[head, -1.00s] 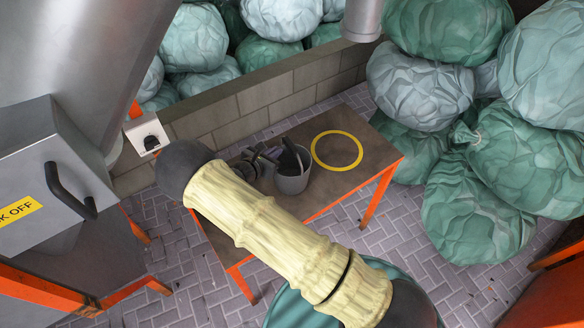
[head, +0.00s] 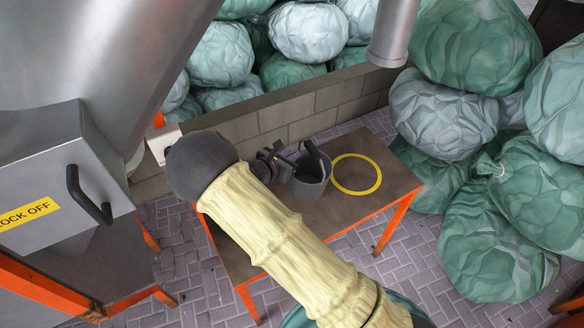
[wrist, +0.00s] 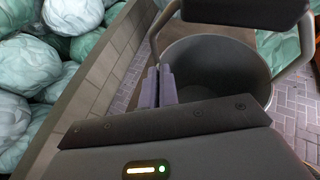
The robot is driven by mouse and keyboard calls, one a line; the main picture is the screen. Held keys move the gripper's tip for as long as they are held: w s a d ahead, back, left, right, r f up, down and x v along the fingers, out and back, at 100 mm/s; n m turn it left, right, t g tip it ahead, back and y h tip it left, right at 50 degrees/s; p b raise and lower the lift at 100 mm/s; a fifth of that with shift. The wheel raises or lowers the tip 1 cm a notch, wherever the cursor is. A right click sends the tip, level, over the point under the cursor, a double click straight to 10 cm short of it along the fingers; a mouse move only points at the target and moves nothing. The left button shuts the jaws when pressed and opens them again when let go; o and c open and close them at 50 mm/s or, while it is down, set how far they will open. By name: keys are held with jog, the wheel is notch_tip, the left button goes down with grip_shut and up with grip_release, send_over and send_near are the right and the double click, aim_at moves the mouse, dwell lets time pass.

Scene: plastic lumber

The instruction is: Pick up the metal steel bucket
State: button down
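The grey steel bucket (head: 312,188) hangs slightly above the brown table, left of a yellow ring. It is upright, and its mouth opens toward the wrist camera. In the wrist view the bucket (wrist: 222,72) fills the upper right, with its handle raised and a black grip (wrist: 245,10) at the top. My gripper (head: 288,168) is at the bucket's left side in the head view. In the wrist view its two fingers (wrist: 160,88) are close together at the bucket's left rim, shut on it. The exact contact is partly hidden.
The table (head: 390,180) has orange legs and bears a flat yellow ring (head: 357,174). A low block wall (head: 300,110) runs behind it, with green bags beyond. More bags (head: 490,210) are piled at right. A grey machine (head: 60,190) stands at left.

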jog(key=shift+r, duration=1.05)
